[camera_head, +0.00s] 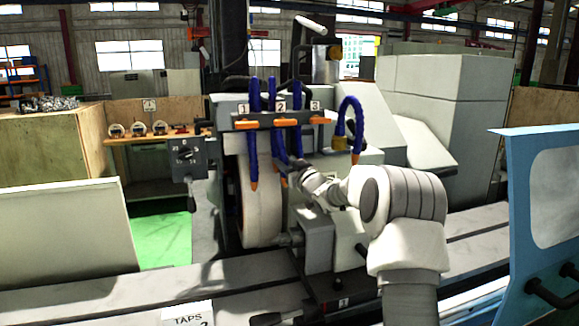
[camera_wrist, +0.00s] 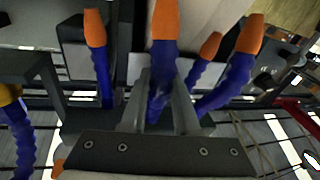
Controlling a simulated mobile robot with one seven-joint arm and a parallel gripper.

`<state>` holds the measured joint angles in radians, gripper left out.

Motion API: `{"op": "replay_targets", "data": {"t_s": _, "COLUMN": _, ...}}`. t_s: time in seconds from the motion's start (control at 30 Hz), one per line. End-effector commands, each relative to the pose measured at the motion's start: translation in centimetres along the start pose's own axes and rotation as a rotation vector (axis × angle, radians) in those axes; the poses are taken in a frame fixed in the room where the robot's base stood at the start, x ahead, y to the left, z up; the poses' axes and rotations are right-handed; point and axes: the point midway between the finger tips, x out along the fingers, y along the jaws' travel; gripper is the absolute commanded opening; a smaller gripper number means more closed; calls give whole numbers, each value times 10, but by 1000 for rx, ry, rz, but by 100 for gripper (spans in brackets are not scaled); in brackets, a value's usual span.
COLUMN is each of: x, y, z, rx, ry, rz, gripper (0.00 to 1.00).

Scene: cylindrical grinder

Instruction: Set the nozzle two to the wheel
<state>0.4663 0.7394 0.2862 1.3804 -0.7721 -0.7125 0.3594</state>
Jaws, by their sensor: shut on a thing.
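Nozzle two (camera_head: 279,150) is a blue segmented hose with an orange tip, hanging below the label 2 on the manifold bar (camera_head: 284,123). My gripper (camera_head: 295,172) is shut around its lower part in the head view. In the wrist view my gripper (camera_wrist: 160,100) has a finger on each side of the blue hose, and the orange tip of nozzle two (camera_wrist: 165,20) sticks out beyond the fingers. The grinding wheel (camera_head: 262,210) is a large pale disc just left of and below the tip. Its pale surface (camera_wrist: 200,14) shows behind the tips; contact cannot be told.
Other blue hoses hang close by: one at the left (camera_head: 252,140), one under label 3 (camera_head: 299,140), and a looped one with a yellow end (camera_head: 350,110). In the wrist view, orange-tipped hoses (camera_wrist: 250,38) flank the held one. A blue door (camera_head: 530,170) stands at right.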

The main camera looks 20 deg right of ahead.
Motion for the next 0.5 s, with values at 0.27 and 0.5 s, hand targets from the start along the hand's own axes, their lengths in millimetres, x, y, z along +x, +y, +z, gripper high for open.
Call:
{"op": "replay_targets", "data": {"t_s": 0.27, "x": 2, "y": -10, "z": 2, "rx": 88, "ry": 16, "rz": 11, "gripper": 0}}
{"op": "replay_targets", "data": {"t_s": 0.5, "x": 2, "y": -11, "z": 1, "rx": 105, "ry": 19, "rz": 14, "gripper": 0}}
